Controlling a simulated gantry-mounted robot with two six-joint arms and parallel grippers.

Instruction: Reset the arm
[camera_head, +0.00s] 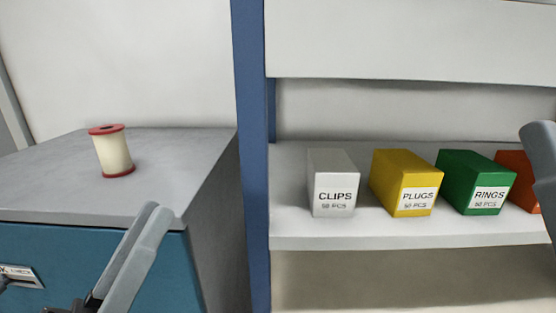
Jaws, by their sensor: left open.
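A grey rounded part of my right gripper (541,150) enters at the right edge, partly in front of the orange box. Most of it is cut off by the frame, so its jaws cannot be judged.
A cream spool with red rims (112,152) stands on the cabinet top (60,190). Beyond a blue post (250,150), a shelf (350,236) holds a CLIPS box (333,180), yellow PLUGS box (402,180), green RINGS box (474,178) and orange box (514,162).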

